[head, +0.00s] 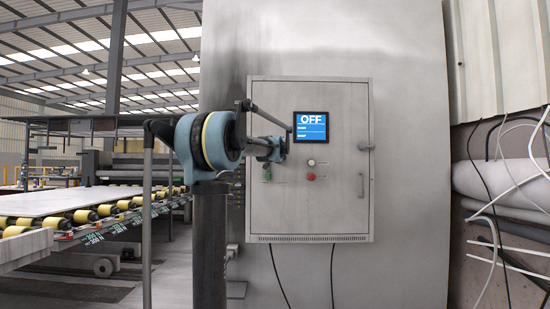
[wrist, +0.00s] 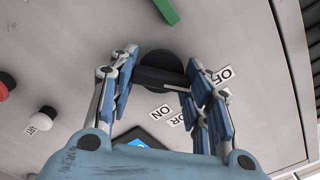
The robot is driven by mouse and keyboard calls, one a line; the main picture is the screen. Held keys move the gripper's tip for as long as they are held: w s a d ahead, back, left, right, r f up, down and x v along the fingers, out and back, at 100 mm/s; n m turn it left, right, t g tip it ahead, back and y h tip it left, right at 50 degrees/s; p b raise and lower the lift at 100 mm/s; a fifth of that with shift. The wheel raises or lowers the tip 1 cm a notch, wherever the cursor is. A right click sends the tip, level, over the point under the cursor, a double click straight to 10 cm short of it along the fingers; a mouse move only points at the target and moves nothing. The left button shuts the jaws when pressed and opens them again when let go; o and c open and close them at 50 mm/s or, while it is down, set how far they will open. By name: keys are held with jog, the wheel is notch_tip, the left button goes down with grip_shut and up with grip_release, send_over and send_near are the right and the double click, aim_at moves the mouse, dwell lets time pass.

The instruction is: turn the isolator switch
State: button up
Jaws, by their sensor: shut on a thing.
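The isolator switch (wrist: 160,73) is a black rotary knob with a bar handle on the grey cabinet face, seen in the wrist view. My gripper (wrist: 160,85) has its blue fingers on both ends of the handle and is shut on it. Labels beside the knob read ON and what looks like OFF, with a third partly hidden label between them. In the head view my gripper (head: 283,146) is against the cabinet (head: 340,205), left of the screen (head: 310,126), which reads OFF. The switch is hidden there behind my gripper and arm.
Below the screen are a white button (head: 311,162) and a red button (head: 311,177). A green part (head: 267,173) sits below my gripper. A door handle (head: 361,185) is at the cabinet's right. A roller conveyor (head: 80,225) stands at left; hanging cables (head: 505,190) are at right.

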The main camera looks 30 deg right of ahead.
jog(key=m, duration=0.3)
jog(key=shift+f+m, duration=0.1)
jog(key=shift+m, duration=0.3)
jog(key=m, duration=0.4)
jog(key=shift+f+m, duration=0.1)
jog(key=shift+m, duration=0.2)
jog(key=m, duration=0.4)
jog(key=shift+s+f, duration=0.1)
jog(key=shift+f, duration=0.05)
jog(key=shift+f+m, duration=0.1)
jog(key=shift+m, duration=1.5)
jog(key=o, duration=1.1)
